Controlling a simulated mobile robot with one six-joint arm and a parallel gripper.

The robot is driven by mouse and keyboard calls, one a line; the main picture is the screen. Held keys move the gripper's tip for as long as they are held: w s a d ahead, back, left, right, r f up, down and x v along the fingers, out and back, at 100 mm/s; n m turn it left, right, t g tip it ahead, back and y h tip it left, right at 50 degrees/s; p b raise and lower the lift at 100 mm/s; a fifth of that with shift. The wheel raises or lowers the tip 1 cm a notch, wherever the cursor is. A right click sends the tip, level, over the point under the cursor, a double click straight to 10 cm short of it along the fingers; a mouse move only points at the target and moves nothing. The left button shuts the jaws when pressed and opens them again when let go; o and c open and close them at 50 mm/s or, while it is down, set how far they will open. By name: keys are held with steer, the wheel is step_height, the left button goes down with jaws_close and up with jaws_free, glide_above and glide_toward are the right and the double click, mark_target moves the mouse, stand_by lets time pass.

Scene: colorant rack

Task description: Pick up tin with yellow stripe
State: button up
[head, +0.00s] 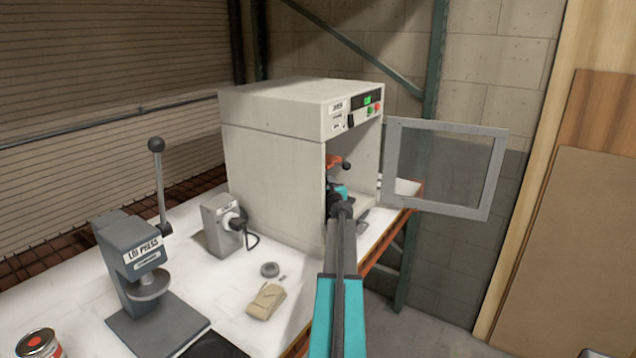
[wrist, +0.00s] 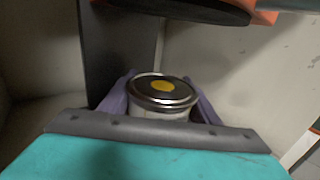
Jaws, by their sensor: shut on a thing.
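In the wrist view, a small round tin (wrist: 163,91) stands between the two purple fingers of my gripper (wrist: 162,100). It has a silver rim and a dark lid with a yellow dot. My gripper is shut on the tin's sides. The tin's lower side is mostly hidden by my gripper, and I cannot see a stripe on it. In the head view, my arm reaches into the open white cabinet (head: 270,170), and the arm and cabinet wall hide the tin.
An orange-and-black clamp part (wrist: 200,8) hangs just above the tin inside the cabinet. The glass door (head: 497,175) stands open to the right. On the white bench are a lid press (head: 135,265), a grey box device (head: 220,228), a tan cloth (head: 266,300) and a red-labelled can (head: 40,345).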

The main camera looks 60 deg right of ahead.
steer(key=shift+r, duration=0.3)
steer(key=shift+r, duration=1.35)
steer(key=s+r+b, duration=0.1)
steer(key=s+b, duration=0.2)
steer(key=s, duration=1.2)
steer(key=shift+s+r, duration=0.2)
steer(key=shift+s, duration=0.15)
steer(key=shift+s+a+b, duration=0.1)
steer(key=shift+s+b, duration=0.1)
steer(key=shift+b, duration=0.1)
